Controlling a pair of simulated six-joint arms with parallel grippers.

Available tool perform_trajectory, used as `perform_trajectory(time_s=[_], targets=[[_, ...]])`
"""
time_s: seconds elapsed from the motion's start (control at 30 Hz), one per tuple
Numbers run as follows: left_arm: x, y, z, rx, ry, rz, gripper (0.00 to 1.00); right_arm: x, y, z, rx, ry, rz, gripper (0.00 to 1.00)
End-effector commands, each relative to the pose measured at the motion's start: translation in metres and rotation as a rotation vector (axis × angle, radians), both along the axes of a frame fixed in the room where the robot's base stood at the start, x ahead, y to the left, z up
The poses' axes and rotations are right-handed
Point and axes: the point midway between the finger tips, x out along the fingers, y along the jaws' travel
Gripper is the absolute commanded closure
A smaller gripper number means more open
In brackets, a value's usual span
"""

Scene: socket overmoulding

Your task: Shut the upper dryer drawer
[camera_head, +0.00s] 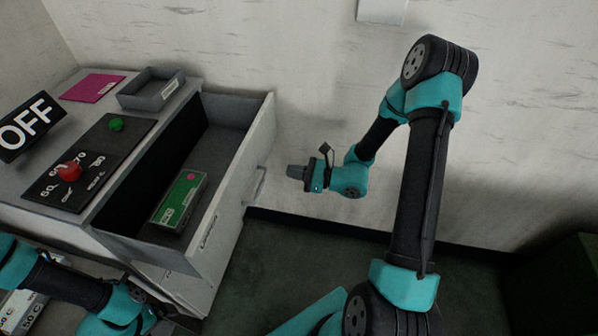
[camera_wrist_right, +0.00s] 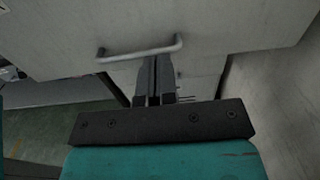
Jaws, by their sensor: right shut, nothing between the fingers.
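The upper dryer drawer (camera_head: 262,125) is pulled out of the grey cabinet in the head view. A green box (camera_head: 180,200) lies inside it. The drawer's bar handle (camera_head: 259,186) is on its front; the handle also shows in the right wrist view (camera_wrist_right: 140,53). My right gripper (camera_head: 292,172) is shut and empty, to the right of the drawer front and near the handle. In the right wrist view its fingers (camera_wrist_right: 153,65) point at the drawer front by the handle; I cannot tell whether they touch. My left arm is at the lower left, and its fingertips are not clearly visible.
The cabinet top carries a control panel (camera_head: 95,160) with a red knob and a green button, a small grey tray (camera_head: 152,90), a magenta card (camera_head: 92,87) and an OFF sign (camera_head: 30,127). A wall stands behind. The floor right of the drawer is clear.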

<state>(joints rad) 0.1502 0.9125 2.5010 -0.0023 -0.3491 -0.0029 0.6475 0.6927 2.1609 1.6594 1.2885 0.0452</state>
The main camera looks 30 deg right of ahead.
Motion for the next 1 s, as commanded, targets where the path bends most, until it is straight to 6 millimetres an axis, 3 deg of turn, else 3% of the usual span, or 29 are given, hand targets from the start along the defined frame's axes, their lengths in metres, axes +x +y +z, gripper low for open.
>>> perform_trajectory(time_s=[0.5, 0.7, 1.0], targets=[[0.000, 0.000, 0.000, 0.000, 0.000, 0.000, 0.00, 0.060, 0.062, 0.000, -0.001, -0.001, 0.003, 1.00], [0.000, 0.000, 0.000, 0.000, 0.000, 0.000, 0.00, 0.071, 0.072, 0.000, -0.001, -0.001, 0.001, 1.00], [0.000, 0.000, 0.000, 0.000, 0.000, 0.000, 0.00, 0.072, 0.072, 0.000, -0.001, -0.001, 0.000, 1.00]])
